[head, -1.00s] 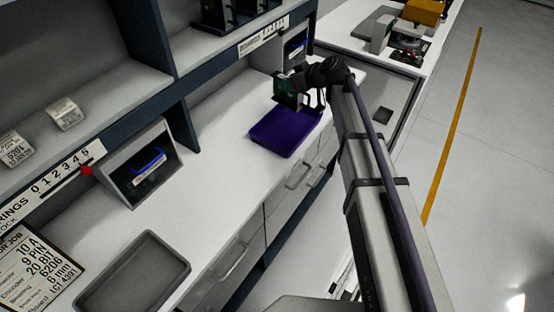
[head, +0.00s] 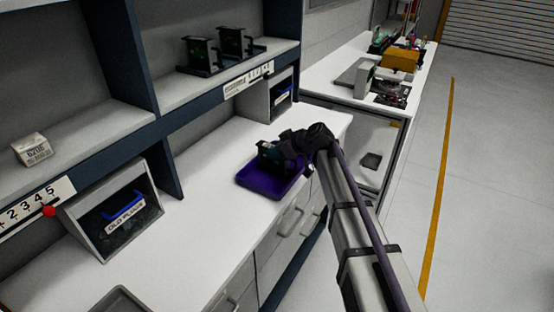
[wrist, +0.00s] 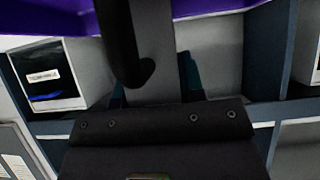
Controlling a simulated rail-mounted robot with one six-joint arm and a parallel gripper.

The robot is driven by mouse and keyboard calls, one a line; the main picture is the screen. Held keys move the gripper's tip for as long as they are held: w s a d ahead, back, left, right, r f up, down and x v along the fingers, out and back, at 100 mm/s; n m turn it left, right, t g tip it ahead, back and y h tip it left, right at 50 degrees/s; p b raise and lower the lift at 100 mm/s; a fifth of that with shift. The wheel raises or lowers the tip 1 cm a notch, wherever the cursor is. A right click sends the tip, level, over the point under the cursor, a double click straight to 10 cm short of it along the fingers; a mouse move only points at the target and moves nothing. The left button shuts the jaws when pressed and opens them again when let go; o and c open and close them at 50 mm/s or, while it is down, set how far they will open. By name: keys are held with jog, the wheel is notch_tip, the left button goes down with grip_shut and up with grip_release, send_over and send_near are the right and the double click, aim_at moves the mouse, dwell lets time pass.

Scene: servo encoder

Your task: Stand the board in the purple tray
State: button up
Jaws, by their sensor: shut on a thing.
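The purple tray (head: 258,186) lies on the white bench, and its purple edge crosses the top of the wrist view (wrist: 215,8). My gripper (head: 284,152) is over the tray, shut on the small dark green board (head: 268,154). The board looks roughly upright, over the tray's far part. I cannot tell whether its lower edge touches the tray floor. In the wrist view my dark gripper parts cover the middle and hide most of the board.
Two dark stands with green boards (head: 235,42) are on the shelf above. A grey tray (head: 122,300) lies at the front. Bench between is clear.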

jog(key=shift+r, duration=0.1)
jog(key=o, duration=1)
jog(key=shift+o, duration=0.2)
jog(key=shift+s+d+r+p, duration=0.2)
jog(key=shift+r+p, duration=0.1)
jog(key=shift+p, duration=0.25)
jog(key=p+v, duration=0.6)
jog(key=v, duration=0.5)
jog(key=s+d+f+m+g+h, duration=0.2)
jog(key=s+d+m+h, duration=0.3)
jog(key=s, duration=0.8)
jog(key=s+d+f+m+g+h, duration=0.3)
jog(key=s+d+f+m+h, duration=0.2)
jog(key=s, duration=0.8)
jog(key=d+m, duration=0.2)
jog(key=d, duration=0.1)
jog(key=shift+s+d+f+m, duration=0.15)
jog(key=shift+d+f+m, duration=0.1)
jog(key=shift+d+m, duration=0.05)
